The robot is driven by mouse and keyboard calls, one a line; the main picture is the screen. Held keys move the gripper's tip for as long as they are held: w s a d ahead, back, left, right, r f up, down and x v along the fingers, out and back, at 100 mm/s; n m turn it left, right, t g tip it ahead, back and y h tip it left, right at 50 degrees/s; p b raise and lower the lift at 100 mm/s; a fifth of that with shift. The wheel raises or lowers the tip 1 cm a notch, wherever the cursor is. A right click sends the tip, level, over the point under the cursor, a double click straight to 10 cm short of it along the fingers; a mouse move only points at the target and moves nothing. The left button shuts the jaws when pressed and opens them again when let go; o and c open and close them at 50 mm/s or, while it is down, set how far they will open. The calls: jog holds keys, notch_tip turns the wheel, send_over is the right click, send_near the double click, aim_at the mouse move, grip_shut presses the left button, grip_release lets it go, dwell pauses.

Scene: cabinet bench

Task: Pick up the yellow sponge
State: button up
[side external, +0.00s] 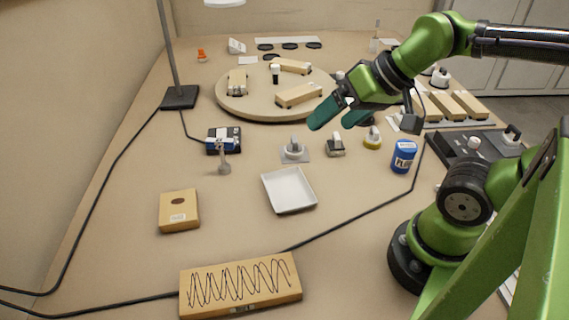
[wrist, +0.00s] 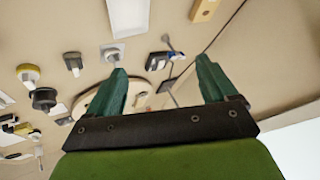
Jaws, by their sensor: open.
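I cannot make out a thing that is clearly a yellow sponge in either view. A tan-yellow block (side external: 179,211) with a dark round spot and a small label lies flat at the left of the bench; part of a tan block (wrist: 204,8) shows at the top of the wrist view. A small knob-like piece with a yellow base (side external: 372,140) stands right of my gripper. My gripper (side external: 335,119) has green fingers, is open and empty, and hangs above the bench near the round board. Its spread fingers also show in the wrist view (wrist: 165,75).
A white tray (side external: 289,190) and a blue can (side external: 403,156) stand on the bench. The round board (side external: 236,108) holds several wooden blocks. A long box with a black scribble (side external: 240,283) lies in front. A lamp base (side external: 180,97) and black cables (side external: 345,221) border free room.

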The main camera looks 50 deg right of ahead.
jog(key=shift+d, duration=0.1)
jog(key=m+g+h, duration=0.2)
jog(key=m+g, duration=0.3)
jog(key=g, duration=0.2)
send_over(376, 130)
notch_tip(376, 130, down, 8)
jog(key=f, duration=1)
jog(key=shift+a+f, duration=0.35)
jog(key=shift+a, duration=0.05)
jog(key=shift+w+d+f, duration=0.1)
jog(key=shift+d+f, duration=0.1)
jog(key=shift+f, duration=1.15)
jog(key=shift+d+f, duration=0.2)
jog(key=shift+f, duration=1.1)
jog(key=c, duration=1.1)
